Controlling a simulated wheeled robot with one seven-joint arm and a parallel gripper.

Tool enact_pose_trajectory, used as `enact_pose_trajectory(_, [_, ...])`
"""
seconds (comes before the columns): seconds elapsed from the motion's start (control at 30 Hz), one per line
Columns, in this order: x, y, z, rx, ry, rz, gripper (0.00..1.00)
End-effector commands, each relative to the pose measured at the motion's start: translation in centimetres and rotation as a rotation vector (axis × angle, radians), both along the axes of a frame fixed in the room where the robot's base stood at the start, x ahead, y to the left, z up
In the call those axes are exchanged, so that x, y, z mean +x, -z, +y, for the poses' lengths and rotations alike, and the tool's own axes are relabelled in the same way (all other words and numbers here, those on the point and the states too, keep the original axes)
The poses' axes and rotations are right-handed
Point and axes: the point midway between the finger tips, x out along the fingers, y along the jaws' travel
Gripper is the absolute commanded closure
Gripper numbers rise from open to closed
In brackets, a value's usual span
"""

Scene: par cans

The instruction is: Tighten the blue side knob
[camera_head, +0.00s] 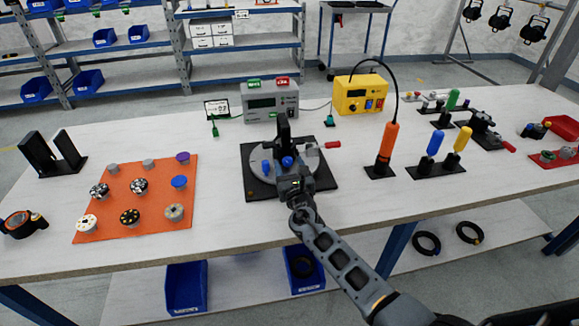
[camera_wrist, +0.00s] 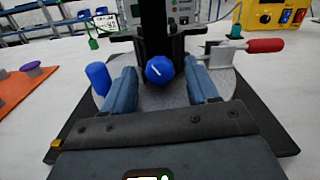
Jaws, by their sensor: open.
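The blue side knob (camera_wrist: 159,69) is round with a white line on its face. It sits on the near side of a black upright fixture (camera_wrist: 153,25) on a round grey plate. My gripper (camera_wrist: 160,76) is open, with one blue-grey finger on each side of the knob. A gap shows between the knob and each finger, so I see no contact. In the head view the blue knob (camera_head: 287,162) is just beyond my gripper (camera_head: 289,174). A separate blue peg (camera_wrist: 98,78) stands on the plate, left of my left finger.
A red-handled clamp (camera_wrist: 264,45) is at the fixture's right. A grey meter box (camera_head: 269,100) and a yellow power unit (camera_head: 360,95) stand behind. An orange mat (camera_head: 118,210) with several knobs lies left. Tools on stands (camera_head: 385,145) are right. Bare table lies between.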

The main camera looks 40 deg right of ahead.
Motion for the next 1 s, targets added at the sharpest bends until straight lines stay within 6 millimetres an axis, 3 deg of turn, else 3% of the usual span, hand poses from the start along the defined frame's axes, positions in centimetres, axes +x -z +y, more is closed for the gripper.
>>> enact_pose_trajectory(0.2, [0.03, 0.00, 0.01, 0.000, 0.000, 0.000, 0.41])
enact_pose_trajectory(0.8, [0.01, 0.00, 0.01, 0.001, 0.000, -0.001, 0.98])
enact_pose_trajectory(1.0, [0.00, 0.10, 0.04, 0.015, 0.000, -0.010, 0.98])
